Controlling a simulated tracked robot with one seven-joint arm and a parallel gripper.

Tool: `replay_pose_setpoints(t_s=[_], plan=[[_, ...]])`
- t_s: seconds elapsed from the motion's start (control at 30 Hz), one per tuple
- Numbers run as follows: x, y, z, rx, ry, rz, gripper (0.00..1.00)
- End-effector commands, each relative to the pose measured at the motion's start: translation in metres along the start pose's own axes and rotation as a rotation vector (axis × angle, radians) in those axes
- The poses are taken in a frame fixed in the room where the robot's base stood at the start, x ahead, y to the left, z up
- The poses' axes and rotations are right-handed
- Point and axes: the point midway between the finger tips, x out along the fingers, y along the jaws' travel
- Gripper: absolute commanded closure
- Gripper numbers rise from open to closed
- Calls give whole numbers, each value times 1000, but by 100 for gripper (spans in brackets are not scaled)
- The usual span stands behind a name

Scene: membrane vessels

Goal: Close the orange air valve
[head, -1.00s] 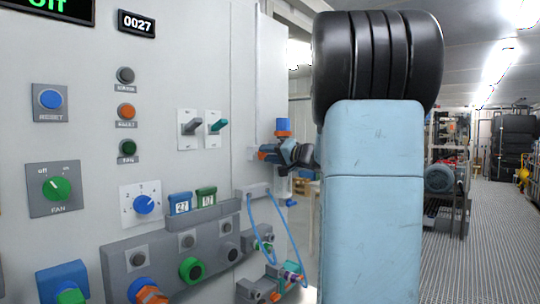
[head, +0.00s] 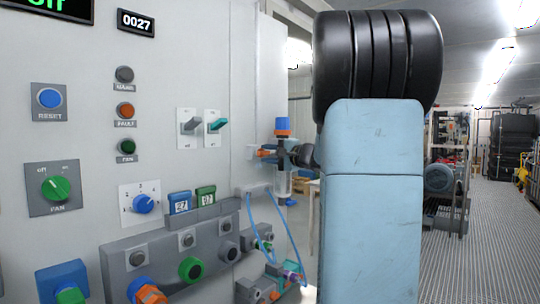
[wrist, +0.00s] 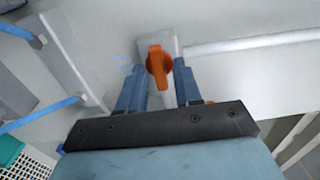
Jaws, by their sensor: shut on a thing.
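The orange air valve (wrist: 158,66) shows in the wrist view as an orange handle on a pale grey mount. It lies between the two blue fingers of my gripper (wrist: 160,84), which are shut on it. In this view the handle's long side runs roughly up and down, in line with the fingers. In the head view a small orange part of the valve (head: 264,153) shows at the panel's right edge, with my gripper (head: 272,152) at it. My arm hides much of the area to the right.
A blue-topped unit with an orange collar (head: 282,127) stands right beside my gripper, with a clear bowl (head: 283,184) below. Blue hoses (head: 252,218) loop under it. The control panel (head: 75,135) fills the left. Open floor (head: 497,230) lies at the right.

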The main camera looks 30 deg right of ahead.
Motion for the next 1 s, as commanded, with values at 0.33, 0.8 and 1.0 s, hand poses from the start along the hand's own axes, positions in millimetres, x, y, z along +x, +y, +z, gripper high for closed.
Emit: replay_pose_setpoints(t_s=[0.33, 0.8, 1.0], plan=[[-2, 5, -4, 16, 10, 7, 97], [-1, 3, -2, 13, 4, 4, 61], [-1, 2, -1, 12, 2, 3, 61]])
